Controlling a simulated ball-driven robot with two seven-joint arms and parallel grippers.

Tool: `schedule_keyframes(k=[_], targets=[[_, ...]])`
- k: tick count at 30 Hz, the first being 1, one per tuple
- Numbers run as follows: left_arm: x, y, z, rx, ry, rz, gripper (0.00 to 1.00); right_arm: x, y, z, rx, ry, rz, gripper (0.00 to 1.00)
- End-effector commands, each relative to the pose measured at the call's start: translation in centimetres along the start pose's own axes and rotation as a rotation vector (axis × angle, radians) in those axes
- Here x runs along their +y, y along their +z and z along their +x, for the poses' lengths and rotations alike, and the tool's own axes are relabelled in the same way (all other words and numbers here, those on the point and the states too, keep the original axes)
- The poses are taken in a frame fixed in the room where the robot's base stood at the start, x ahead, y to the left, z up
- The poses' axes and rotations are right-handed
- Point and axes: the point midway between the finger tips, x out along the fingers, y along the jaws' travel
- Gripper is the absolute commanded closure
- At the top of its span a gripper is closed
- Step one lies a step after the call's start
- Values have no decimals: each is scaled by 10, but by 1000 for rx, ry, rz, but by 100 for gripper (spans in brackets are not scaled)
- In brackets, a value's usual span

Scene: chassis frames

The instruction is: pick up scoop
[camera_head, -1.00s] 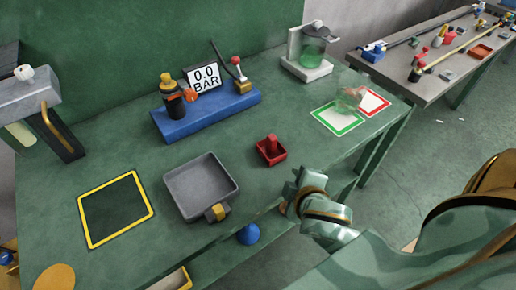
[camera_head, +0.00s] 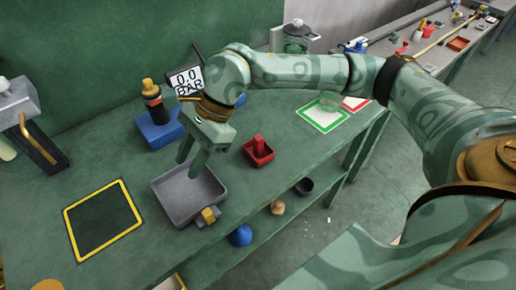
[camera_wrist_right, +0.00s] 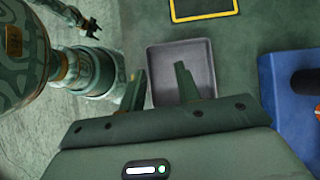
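A grey square pan (camera_head: 172,213) with a short yellow-and-grey handle (camera_head: 208,215) lies on the green bench; it may be the scoop. It also shows in the wrist view (camera_wrist_right: 205,62). A small red tray with an upright red grip (camera_head: 258,151) sits to its right. My right gripper (camera_head: 190,164) points down over the pan's far part, fingers apart and empty. Its fingers (camera_wrist_right: 160,84) overlap the pan in the wrist view; I cannot tell their exact height. My left gripper (camera_wrist_right: 89,27) shows small at the wrist view's upper left, its opening unclear.
A blue stand (camera_head: 158,134) with a black-and-yellow bottle and a 0.0 BAR display is behind, partly hidden by my right arm. A yellow-framed dark square (camera_head: 104,220) lies left. A grey machine (camera_head: 18,97) stands far left. A lower shelf holds a blue dome (camera_head: 240,236).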

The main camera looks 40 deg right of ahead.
Motion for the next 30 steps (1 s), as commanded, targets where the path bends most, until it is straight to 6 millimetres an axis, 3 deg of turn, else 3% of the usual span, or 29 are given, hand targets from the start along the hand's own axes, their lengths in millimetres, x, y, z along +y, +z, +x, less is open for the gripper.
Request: schedule_keyframes(k=[1, 3, 6, 10, 13, 24, 30], targets=[[0, 0, 0, 0, 0, 0, 52, -12, -34, -28, 169, -13, -1, 67], [-1, 0, 0, 0, -1, 0, 52, -19, -75, -66, 364, -11, 27, 67], [-1, 0, 0, 0, -1, 0, 52, -21, -110, -111, 544, -9, 87, 67], [-1, 0, 1, -1, -1, 0, 52, -19, -130, -137, 643, -6, 142, 67], [-1, 2, 6, -4, 0, 0, 52, -17, -141, -129, 657, 0, 151, 67], [2, 10, 28, -22, 5, 0, 52, -14, -191, -61, 653, 0, 149, 67], [2, 12, 31, -24, 6, 0, 52, -13, -199, -51, 652, -3, 148, 67]])
